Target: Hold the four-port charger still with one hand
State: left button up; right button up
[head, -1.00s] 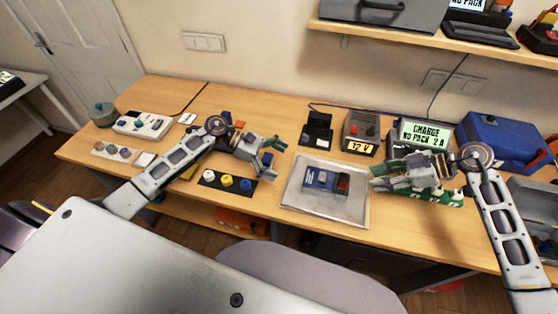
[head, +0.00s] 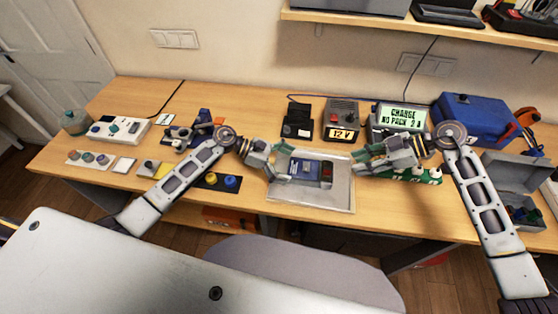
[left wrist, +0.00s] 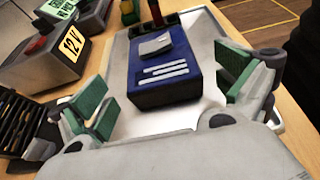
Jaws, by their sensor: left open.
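A blue box-shaped device (head: 304,170) with a dark, red-marked right end lies on a shallow metal tray (head: 330,204); it seems to be the four-port charger, though its ports cannot be made out. In the left wrist view the blue device (left wrist: 163,72) shows white stripes and a grey patch on top. My left gripper (head: 281,166) is open at the device's left end. Its green-padded fingers stand apart on either side, with gaps between pads and device. My right gripper (head: 358,162) is open and empty near the tray's right edge.
Behind the tray stand a 12 V supply (head: 340,120) and a charging display (head: 404,117). A blue case (head: 470,117) and a grey open box (head: 522,170) are at the right.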

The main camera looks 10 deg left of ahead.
aim_at(300, 169)
pick_arm(q)
jog(key=shift+x, duration=2.25)
jog(key=shift+s, duration=0.1)
jog(key=c, duration=1.2)
pick_arm(e)
jog(key=shift+o, duration=0.3)
jog(key=shift+a, duration=0.1)
